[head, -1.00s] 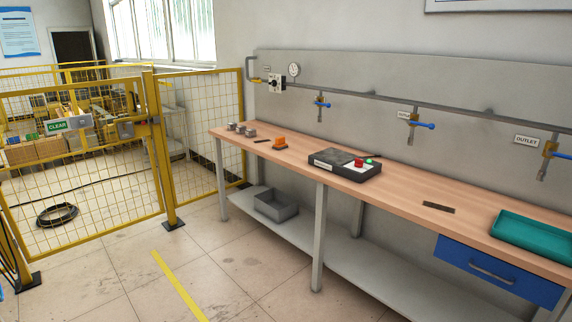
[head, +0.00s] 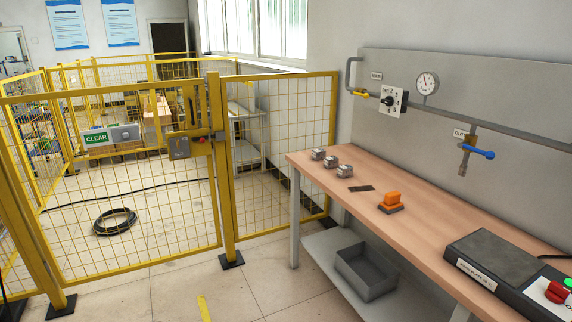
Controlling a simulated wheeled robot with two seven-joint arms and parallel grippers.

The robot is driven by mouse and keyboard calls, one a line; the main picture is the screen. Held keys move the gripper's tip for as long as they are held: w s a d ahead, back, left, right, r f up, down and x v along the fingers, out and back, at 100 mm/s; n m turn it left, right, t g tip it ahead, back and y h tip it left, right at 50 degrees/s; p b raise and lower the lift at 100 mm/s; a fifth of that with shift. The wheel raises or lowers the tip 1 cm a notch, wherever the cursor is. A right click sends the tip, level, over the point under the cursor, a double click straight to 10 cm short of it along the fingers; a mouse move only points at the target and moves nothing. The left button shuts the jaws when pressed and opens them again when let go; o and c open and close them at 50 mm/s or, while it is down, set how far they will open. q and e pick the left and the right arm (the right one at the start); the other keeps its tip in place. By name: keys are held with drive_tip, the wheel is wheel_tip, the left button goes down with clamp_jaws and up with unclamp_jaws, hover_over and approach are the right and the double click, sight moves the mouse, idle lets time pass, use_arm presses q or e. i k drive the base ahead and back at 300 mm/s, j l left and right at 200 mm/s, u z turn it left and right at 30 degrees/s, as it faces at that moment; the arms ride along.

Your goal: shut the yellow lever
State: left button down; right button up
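The yellow lever (head: 361,94) is small and sits on the grey pipe at the left end of the wall panel, left of a white dial plate with a black knob (head: 393,101). It appears to lie roughly along the pipe; its exact angle is too small to tell. A round gauge (head: 427,83) stands above the pipe to its right. Neither of my grippers is in the head view.
A wooden bench (head: 412,232) runs below the panel, with metal blocks (head: 331,161), an orange item (head: 390,200) and a black box (head: 493,261) on it. A yellow mesh fence (head: 283,150) stands left of the bench. Floor before the bench is clear.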

sight(366, 95)
drive_tip(key=i+u, duration=0.1)
drive_tip(key=i, duration=1.05)
drive_tip(key=i+z, duration=0.4)
drive_tip(key=i+j+z, duration=0.1)
drive_tip(key=i+z, duration=0.35)
drive_tip(key=i+j+z, duration=0.2)
drive_tip(key=z, duration=0.2)
drive_tip(key=i+j+z, duration=0.4)
